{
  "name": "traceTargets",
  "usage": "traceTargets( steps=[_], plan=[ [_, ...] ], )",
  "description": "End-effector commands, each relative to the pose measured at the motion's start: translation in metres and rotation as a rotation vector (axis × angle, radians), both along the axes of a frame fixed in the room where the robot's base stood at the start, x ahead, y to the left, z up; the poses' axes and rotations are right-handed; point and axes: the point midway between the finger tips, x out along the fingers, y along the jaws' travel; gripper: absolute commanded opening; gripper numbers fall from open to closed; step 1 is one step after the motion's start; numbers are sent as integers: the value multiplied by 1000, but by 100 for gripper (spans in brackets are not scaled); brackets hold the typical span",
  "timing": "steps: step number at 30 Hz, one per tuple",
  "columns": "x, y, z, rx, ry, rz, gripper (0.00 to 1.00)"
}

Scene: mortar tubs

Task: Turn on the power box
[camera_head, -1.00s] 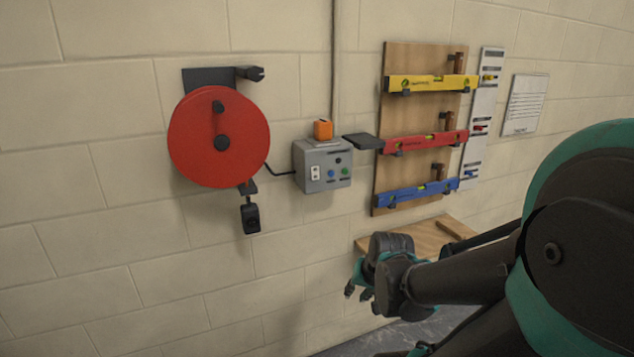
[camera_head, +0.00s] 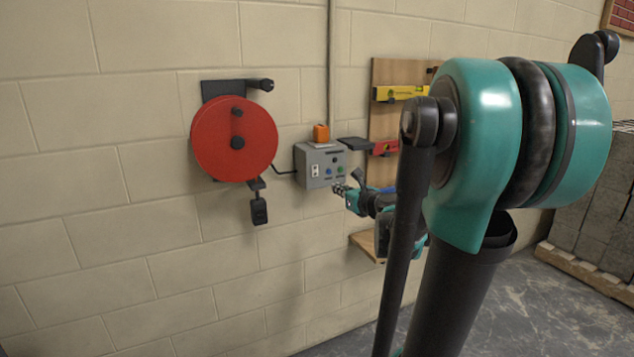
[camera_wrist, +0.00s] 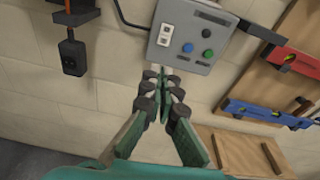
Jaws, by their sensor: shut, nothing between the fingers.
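The power box (camera_head: 320,165) is a grey box on the wall, right of the red reel. An orange block (camera_head: 321,133) sits on top of it. In the wrist view the box (camera_wrist: 180,60) shows a white switch or socket panel (camera_wrist: 165,35), a blue button (camera_wrist: 187,47), a green button (camera_wrist: 208,53) and a dark knob above them. My gripper (camera_head: 340,188) is just below the box's lower right edge in the head view. In the wrist view my gripper (camera_wrist: 165,78) has its fingertips together, empty, pointing at the box's lower part. I cannot tell whether they touch it.
A red cable reel (camera_head: 215,150) hangs left, with a black plug (camera_head: 259,211) below. A small dark shelf (camera_head: 355,143) juts out right of the box. A wooden board with yellow (camera_head: 400,93) and red levels is further right. A wooden shelf (camera_head: 362,243) lies below.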

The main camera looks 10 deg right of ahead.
Motion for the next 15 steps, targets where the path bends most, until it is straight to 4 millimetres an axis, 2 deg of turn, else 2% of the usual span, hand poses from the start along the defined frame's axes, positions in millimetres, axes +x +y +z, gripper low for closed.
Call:
traceTargets(
  steps=[4, 15],
  plan=[
    [4, -5, 4, 55, 2, -21, 0],
    [6, -3, 4, 52, 2, -18, 0]
  ],
)
